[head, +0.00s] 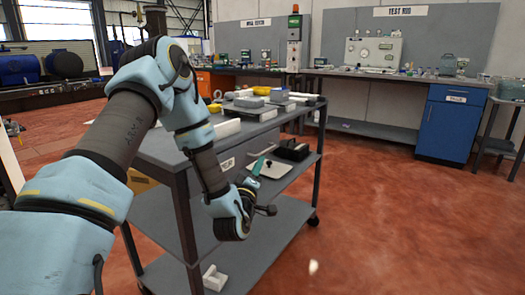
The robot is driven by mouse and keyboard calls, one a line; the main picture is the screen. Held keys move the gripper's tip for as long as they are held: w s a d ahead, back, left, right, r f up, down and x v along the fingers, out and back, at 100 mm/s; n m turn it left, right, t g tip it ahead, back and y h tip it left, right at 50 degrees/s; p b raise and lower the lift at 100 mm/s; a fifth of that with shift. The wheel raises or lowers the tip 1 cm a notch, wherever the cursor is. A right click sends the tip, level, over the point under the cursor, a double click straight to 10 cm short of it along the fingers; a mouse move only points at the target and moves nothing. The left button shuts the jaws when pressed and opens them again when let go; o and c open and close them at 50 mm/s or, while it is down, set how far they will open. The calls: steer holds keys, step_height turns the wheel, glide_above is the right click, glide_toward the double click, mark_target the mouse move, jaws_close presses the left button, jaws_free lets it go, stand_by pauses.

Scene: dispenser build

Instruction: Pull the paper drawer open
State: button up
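I cannot tell for certain which drawer is the paper drawer. A blue cabinet (445,128) under the right bench has a top drawer front (457,97) with a small white label, too small to read. That drawer front looks flush and shut. A grey cart (283,118) stands close in front of me, with another small white label (228,165) on its near side. My arm reaches down beside the cart. My gripper (264,209) hangs low at the cart's near side, well apart from the blue cabinet. Its fingers are too small and dark to read.
A white piece (214,278) lies on the bottom shelf. Reddish floor (400,220) is clear to the right.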

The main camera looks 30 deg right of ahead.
mark_target(264, 152)
steer(key=x, duration=0.7)
steer(key=shift+w+d+p, duration=0.15)
steer(key=shift+d+p, duration=0.05)
steer(key=shift+p, duration=0.15)
jaws_close()
stand_by(1.0)
